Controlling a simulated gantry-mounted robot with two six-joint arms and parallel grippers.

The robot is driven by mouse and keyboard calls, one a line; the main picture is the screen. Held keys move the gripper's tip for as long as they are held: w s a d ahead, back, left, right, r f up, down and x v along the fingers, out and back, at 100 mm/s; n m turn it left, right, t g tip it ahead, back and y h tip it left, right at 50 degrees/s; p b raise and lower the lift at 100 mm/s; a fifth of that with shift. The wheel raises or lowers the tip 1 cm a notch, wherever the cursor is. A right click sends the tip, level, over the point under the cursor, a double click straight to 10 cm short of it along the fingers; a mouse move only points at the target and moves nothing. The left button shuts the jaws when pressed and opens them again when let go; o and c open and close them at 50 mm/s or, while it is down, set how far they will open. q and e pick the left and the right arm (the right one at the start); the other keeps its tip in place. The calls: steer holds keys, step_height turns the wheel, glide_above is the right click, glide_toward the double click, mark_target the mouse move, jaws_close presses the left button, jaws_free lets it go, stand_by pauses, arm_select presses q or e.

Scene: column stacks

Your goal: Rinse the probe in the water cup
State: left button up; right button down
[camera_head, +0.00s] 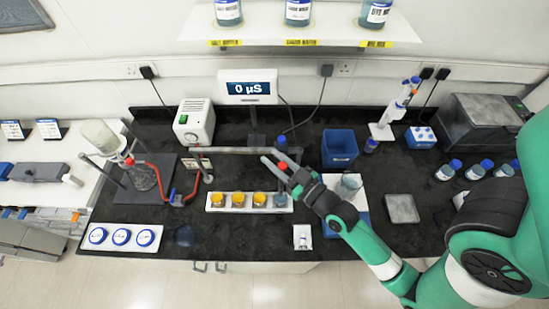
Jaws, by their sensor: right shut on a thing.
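My right gripper (274,160) reaches in from the right and is shut on the probe, whose blue top (282,141) shows just beyond the fingertips. The probe's lower part is hidden by the gripper or too small to make out. The gripper is above the back right end of the white tray of small cups. A clear cup (349,185), which looks like the water cup, stands to the right of the gripper, partly behind my right arm. The meter (248,87) at the back reads 0 µS. My left gripper is not in view.
The white tray (212,206) holds several cups, mostly with yellow contents. A blue bin (340,146) stands behind the clear cup. A grey square plate (402,208) lies right of it. A stand with glassware and red clamps (130,160) is at left.

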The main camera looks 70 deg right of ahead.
stand_by(0.3)
step_height(320, 180, down, 3)
steer(key=b, duration=0.2)
steer(key=shift+b, duration=0.4)
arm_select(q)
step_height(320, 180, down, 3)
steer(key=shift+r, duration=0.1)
arm_select(e)
steer(key=c, duration=0.6)
jaws_free()
